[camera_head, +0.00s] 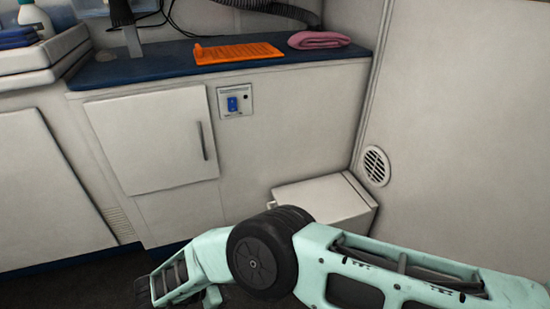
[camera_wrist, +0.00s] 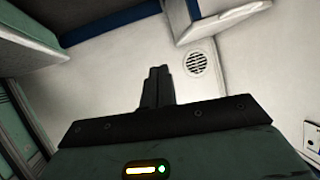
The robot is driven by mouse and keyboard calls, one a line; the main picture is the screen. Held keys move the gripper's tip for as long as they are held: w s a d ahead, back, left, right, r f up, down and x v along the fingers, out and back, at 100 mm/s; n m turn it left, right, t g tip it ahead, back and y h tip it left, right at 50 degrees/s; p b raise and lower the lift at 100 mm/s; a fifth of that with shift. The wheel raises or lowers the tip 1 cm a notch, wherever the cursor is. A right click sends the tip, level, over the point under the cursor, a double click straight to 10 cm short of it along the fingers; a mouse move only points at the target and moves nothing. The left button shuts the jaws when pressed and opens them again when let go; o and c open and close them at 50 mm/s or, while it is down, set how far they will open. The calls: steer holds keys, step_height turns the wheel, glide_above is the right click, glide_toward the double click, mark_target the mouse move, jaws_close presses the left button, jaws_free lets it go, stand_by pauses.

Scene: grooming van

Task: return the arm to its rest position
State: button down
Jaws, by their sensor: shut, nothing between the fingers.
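My gripper (camera_wrist: 156,87) shows in the wrist view with its two dark fingers together and nothing between them. Beyond the fingers is pale panelling with a round vent (camera_wrist: 196,63). In the head view my pale green arm stretches across the lower right, bent at a dark round joint, and low in front of the cabinets. The gripper's fingertips cannot be made out in the head view.
A blue counter (camera_head: 140,68) holds an orange mat (camera_head: 236,52) and a folded pink towel (camera_head: 318,40). Below are a cabinet door (camera_head: 150,138) and a white box (camera_head: 322,198) close behind my arm. A wall with a round vent (camera_head: 375,166) stands at right.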

steer(key=w+a+r+n+t+y, duration=0.4)
steer(key=w+a+r+y, duration=0.5)
steer(key=w+r, duration=0.35)
steer(key=a+r+n+y, duration=0.4)
steer(key=r+n+y, duration=0.3)
steer(key=r, duration=0.8)
steer(key=s+d+r+n+g+y, duration=0.3)
steer(key=s+d+r+n+g, duration=0.3)
steer(key=s+d, duration=0.5)
steer(key=s+d+f+n+g+h, duration=0.1)
steer(key=s+d+h, duration=0.1)
steer(key=s+d, duration=0.55)
steer(key=s+d+n+g+h, duration=0.2)
steer(key=s+d+h, duration=0.15)
steer(key=d, duration=0.65)
steer(key=s+d+f+n+g+h, duration=0.1)
steer(key=s+d+h, duration=0.1)
steer(key=s+d, duration=0.5)
step_height(320, 180, up, 36)
steer(key=w+p, duration=0.1)
steer(key=p, duration=3.5)
steer(key=shift+w+d, duration=0.15)
steer(key=shift+w, duration=0.25)
steer(key=shift+y, duration=0.25)
